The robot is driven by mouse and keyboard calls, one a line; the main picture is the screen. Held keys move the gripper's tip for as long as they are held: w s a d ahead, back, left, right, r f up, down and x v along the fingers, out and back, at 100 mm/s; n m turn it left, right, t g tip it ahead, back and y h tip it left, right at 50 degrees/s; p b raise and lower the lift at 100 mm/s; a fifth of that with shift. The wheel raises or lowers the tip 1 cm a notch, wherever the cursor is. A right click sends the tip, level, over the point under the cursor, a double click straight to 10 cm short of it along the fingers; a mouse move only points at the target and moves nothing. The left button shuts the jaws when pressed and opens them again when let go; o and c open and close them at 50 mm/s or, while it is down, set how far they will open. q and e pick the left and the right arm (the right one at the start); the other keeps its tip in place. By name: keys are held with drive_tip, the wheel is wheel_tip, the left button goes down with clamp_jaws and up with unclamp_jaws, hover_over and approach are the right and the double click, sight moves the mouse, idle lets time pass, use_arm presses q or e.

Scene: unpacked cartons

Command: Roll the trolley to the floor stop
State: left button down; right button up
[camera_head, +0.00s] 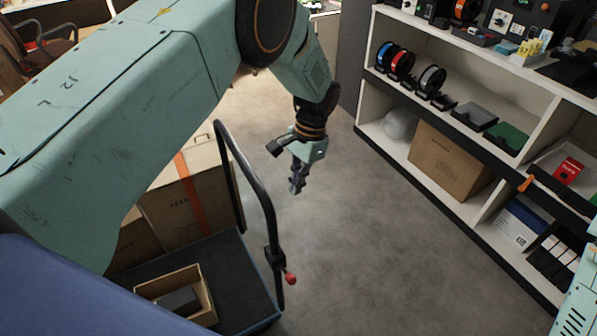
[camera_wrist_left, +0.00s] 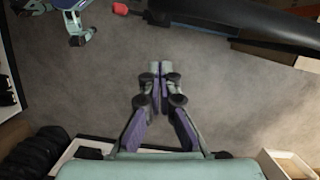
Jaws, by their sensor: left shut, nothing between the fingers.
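The trolley has a dark flat deck (camera_head: 235,258) and a black hoop handle (camera_head: 252,178) at its right end, at lower left in the head view. A red knob (camera_head: 290,278) sits low on the handle. The handle also shows at top right in the wrist view (camera_wrist_left: 235,18). My left gripper (camera_head: 297,188) is shut and empty, pointing down over bare floor just right of the handle and apart from it. Its closed fingertips show in the wrist view (camera_wrist_left: 161,72). I cannot make out a floor stop.
A strapped carton (camera_head: 170,210) stands at the deck's far side. A small open box (camera_head: 207,300) with a dark item is on the deck. White shelving (camera_head: 390,100) with a carton (camera_head: 447,160) lines the right. Grey floor (camera_head: 370,240) between is clear.

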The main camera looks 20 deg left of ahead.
use_arm(q)
drive_tip(key=s+a+f, duration=0.2)
drive_tip(key=s+f, duration=0.2)
drive_tip(key=shift+a+f+p, duration=0.15)
drive_tip(key=shift+f+p, duration=0.05)
drive_tip(key=shift+p, duration=0.15)
idle(0.3)
